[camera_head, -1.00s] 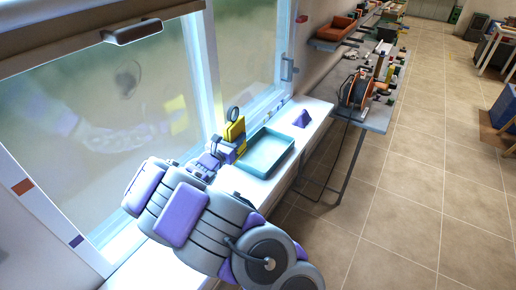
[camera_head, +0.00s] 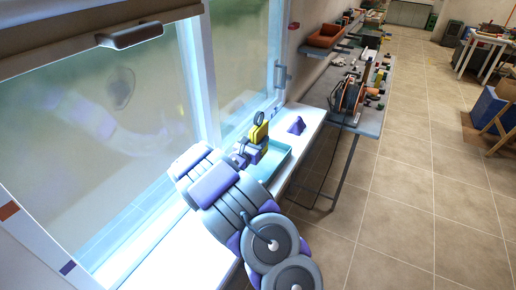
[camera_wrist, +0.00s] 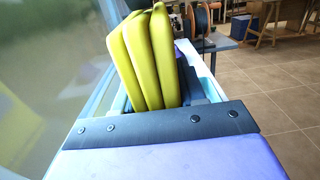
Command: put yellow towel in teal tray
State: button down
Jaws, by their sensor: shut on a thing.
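The yellow towel (camera_head: 259,133) is folded and upright in my gripper (camera_head: 254,145). In the wrist view the towel (camera_wrist: 146,58) stands up in several thick folds, with a dark finger beside it on the right. The teal tray (camera_head: 279,163) sits on the white windowsill. In the head view my gripper and the towel overlap the tray's left and far part. I cannot tell how high they are above it. My arm hides the tray's near left part. In the wrist view only slivers of teal show behind the towel.
A purple wedge (camera_head: 296,126) stands on the sill beyond the tray. The window (camera_head: 245,80) runs close along the left. A grey bench (camera_head: 370,120) with a cable reel (camera_head: 348,95) lies farther along. The tiled floor on the right is open.

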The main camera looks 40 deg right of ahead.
jog(key=f, duration=0.1)
jog(key=d+f, duration=0.2)
jog(key=shift+d+f, duration=0.25)
jog(key=shift+f, duration=0.15)
jog(key=shift+d, duration=0.1)
jog(key=c, duration=1)
grip_release()
jog(key=shift+a+r, duration=0.15)
jog(key=shift+a, duration=0.35)
jog(key=o, duration=0.4)
jog(key=shift+a+r, duration=0.15)
jog(key=shift+a, duration=0.45)
jog(key=shift+c, duration=0.2)
jog(key=shift+d, duration=0.55)
jog(key=v, duration=0.5)
jog(key=p+v, duration=0.1)
jog(key=v, duration=0.5)
jog(key=shift+w+a, duration=0.15)
jog(key=shift+a, duration=0.05)
jog(key=shift+s+a, duration=0.2)
jog(key=shift+s, duration=0.05)
jog(key=shift+s+d, duration=0.1)
jog(key=shift+d, duration=0.05)
